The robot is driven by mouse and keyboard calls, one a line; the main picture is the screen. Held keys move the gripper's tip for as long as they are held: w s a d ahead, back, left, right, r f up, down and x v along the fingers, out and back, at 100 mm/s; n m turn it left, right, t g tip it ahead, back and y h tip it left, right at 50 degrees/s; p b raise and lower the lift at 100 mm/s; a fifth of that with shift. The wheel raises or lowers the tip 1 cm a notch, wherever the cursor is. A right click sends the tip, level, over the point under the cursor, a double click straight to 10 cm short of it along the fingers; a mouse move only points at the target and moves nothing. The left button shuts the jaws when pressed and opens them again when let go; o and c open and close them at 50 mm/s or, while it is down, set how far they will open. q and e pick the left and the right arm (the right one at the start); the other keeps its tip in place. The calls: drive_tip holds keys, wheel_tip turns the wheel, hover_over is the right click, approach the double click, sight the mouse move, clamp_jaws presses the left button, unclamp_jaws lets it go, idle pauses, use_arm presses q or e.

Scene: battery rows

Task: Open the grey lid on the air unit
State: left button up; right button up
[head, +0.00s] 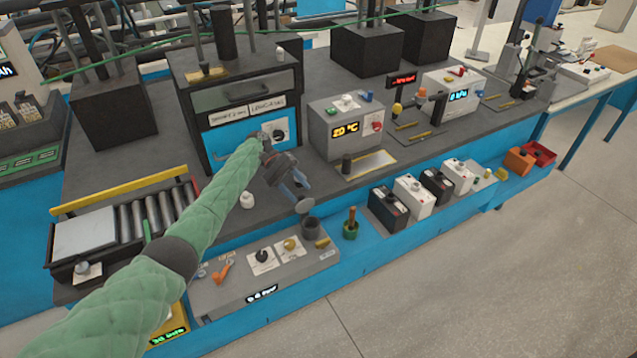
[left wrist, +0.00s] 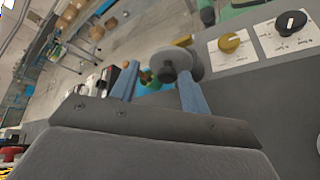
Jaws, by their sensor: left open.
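The air unit (head: 262,293) is a grey panel box with knobs and a small display at the front of the bench. At its right back corner stands a dark round cup (head: 310,227). The grey lid (head: 304,206) is a pale round disc just above the cup's back left side; I cannot tell if it touches the cup. In the left wrist view, the lid (left wrist: 172,58) shows a dark knob and lies near the tips of my blue fingers. My left gripper (head: 294,186) is open, with its fingertips close to the lid. My right gripper is out of view.
A green pot with an upright brown handle (head: 350,225) stands right of the cup. Black and white battery boxes (head: 388,208) line the front ledge farther right. A roller conveyor (head: 130,217) is at left. A 20 °C unit (head: 345,125) stands behind.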

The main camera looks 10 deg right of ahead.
use_arm(q)
drive_tip(key=shift+s+d+r+b, duration=0.15)
drive_tip(key=shift+r+b, duration=0.1)
drive_tip(key=shift+r, duration=0.35)
drive_tip(key=shift+s+d+r+b, duration=0.1)
drive_tip(key=shift+d+r+b, duration=0.1)
drive_tip(key=shift+r, duration=0.4)
drive_tip(key=s+d+r+b, duration=0.3)
drive_tip(key=s+d+r, duration=0.3)
drive_tip(key=d+r, duration=0.1)
drive_tip(key=shift+s+d, duration=0.2)
drive_tip(key=shift+d, duration=0.6)
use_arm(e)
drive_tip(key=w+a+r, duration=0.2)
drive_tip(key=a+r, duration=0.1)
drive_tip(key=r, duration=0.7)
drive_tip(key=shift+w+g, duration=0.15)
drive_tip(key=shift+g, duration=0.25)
